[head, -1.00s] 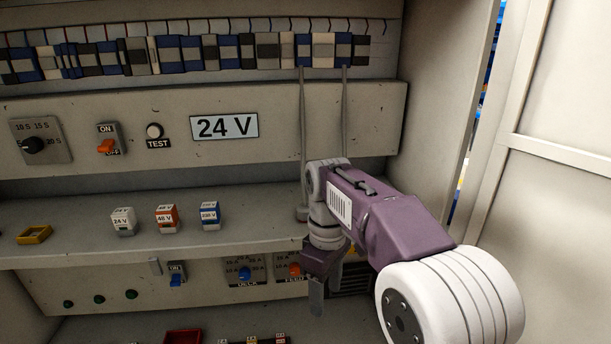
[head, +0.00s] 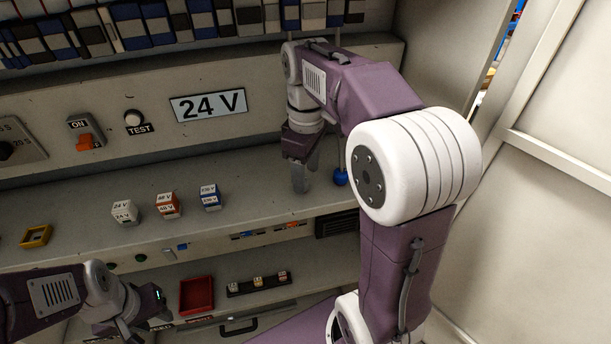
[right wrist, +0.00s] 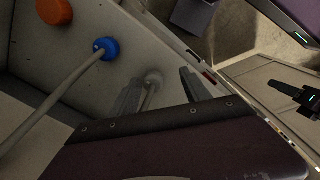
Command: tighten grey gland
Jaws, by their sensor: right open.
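The grey gland (right wrist: 153,78) shows in the right wrist view, with a grey cable running from it toward the camera. My right gripper (right wrist: 162,92) is open, with one finger on either side of the gland in the picture; I cannot tell whether they touch it. In the head view my right gripper (head: 301,175) points down over the shelf at the right and hides the grey gland. A blue gland (head: 340,178) sits just to its right, and also shows in the right wrist view (right wrist: 105,47) with its own cable. My left gripper (head: 145,308) is at the bottom left; its jaw opening is unclear.
Three labelled blocks, white (head: 124,212), red (head: 168,205) and blue (head: 210,197), stand on the shelf (head: 262,190) left of my right gripper. A yellow tray (head: 36,236) lies further left. A red tray (head: 196,295) is below. An orange round part (right wrist: 55,12) is beside the blue gland.

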